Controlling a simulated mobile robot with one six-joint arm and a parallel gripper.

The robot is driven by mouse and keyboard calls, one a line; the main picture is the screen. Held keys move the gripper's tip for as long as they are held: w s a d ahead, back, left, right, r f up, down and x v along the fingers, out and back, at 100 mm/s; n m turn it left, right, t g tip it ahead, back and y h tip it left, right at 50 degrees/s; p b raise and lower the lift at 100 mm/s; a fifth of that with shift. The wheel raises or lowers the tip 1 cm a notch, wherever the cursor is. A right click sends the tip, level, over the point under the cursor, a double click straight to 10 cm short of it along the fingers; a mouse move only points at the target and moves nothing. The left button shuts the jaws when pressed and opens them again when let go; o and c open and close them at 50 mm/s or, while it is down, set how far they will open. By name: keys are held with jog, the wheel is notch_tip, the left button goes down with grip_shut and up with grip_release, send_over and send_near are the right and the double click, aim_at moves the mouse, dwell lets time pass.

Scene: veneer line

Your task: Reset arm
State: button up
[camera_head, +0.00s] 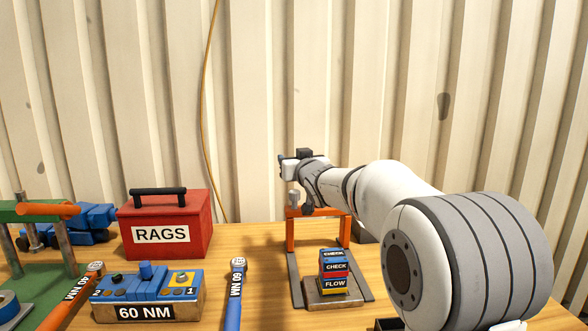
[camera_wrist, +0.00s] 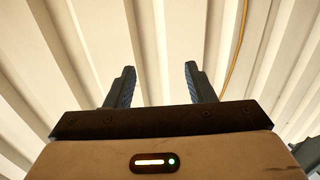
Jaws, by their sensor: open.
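My gripper (camera_wrist: 160,86) shows in the wrist view with its two dark fingers spread apart and nothing between them. Behind the fingers is only the corrugated wall. In the head view my arm reaches in from the right, and its far end is raised over the back of the bench, by an orange frame (camera_head: 292,244). The fingers are too small to make out there.
The wooden bench (camera_head: 250,240) holds a red RAGS box (camera_head: 163,226), a blue 60 NM block (camera_head: 150,291), a blue-handled wrench (camera_head: 235,295), an orange-handled wrench (camera_head: 77,300) and stacked CHECK and FLOW blocks (camera_head: 334,270). A green stand (camera_head: 35,270) is at left. A cable (camera_head: 204,100) hangs down the wall.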

jog(key=s+d+f+m+g+h+p, duration=0.15)
jog(key=s+d+g+p, duration=0.3)
jog(key=s, duration=0.55)
jog(key=s+d+f+m+g+h+p, duration=0.1)
jog(key=s+d+f+g+h+p, duration=0.15)
jog(key=s+d+p, duration=0.45)
jog(key=s+f+g+p, duration=0.1)
jog(key=s+f+g, duration=0.2)
jog(key=s, duration=1)
jog(key=s+a+f+g+p, duration=0.1)
jog(key=s+f+g, duration=0.3)
jog(key=s, duration=1)
jog(key=shift+s+a+g+p, duration=0.25)
jog(key=shift+g+p, duration=0.15)
jog(key=shift+p, duration=0.4)
